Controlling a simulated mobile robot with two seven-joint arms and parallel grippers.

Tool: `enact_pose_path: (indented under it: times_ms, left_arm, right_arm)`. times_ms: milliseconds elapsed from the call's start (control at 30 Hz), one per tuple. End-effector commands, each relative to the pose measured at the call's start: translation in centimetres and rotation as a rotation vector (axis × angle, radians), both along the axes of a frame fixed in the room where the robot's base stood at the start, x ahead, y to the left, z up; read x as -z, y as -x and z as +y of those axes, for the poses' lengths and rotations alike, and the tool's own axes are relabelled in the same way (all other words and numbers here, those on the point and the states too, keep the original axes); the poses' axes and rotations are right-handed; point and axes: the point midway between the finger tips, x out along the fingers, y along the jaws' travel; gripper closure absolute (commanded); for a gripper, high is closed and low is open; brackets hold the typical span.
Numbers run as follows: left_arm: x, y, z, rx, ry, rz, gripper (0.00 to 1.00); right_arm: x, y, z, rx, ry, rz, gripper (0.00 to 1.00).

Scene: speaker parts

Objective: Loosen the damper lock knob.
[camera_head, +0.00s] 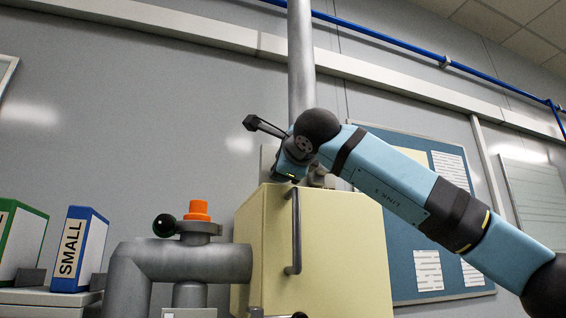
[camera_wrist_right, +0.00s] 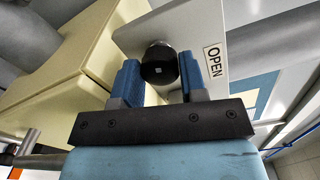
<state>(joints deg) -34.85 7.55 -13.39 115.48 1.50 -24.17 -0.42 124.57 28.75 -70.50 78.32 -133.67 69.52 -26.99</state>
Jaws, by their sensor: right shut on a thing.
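The black round knob (camera_wrist_right: 158,62) sits on a grey plate (camera_wrist_right: 140,36) beside an OPEN label (camera_wrist_right: 215,60) in the right wrist view. My right gripper (camera_wrist_right: 160,80) has its blue fingers on both sides of the knob and is shut on it. In the head view my right arm comes in from the right, and its gripper (camera_head: 286,172) is above the pale yellow box (camera_head: 340,245), by the vertical duct (camera_head: 301,65). The knob cannot be made out there. My left gripper is out of view.
A blue SMALL binder (camera_head: 80,248) and a green one stand at far left. A blue notice board is behind my arm.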

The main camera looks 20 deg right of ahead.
Motion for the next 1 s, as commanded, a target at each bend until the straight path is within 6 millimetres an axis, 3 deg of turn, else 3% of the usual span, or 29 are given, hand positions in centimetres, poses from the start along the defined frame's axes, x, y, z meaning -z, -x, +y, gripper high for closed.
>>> enact_pose_path:
  times_ms: [400,1000]
  left_arm:
    - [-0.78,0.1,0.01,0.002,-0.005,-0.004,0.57]
    - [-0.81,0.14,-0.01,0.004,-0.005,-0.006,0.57]
  right_arm:
    - [-0.23,0.0,-0.13,0.002,0.216,-0.011,0.85]
    - [-0.26,0.02,-0.17,0.003,0.254,-0.014,0.85]
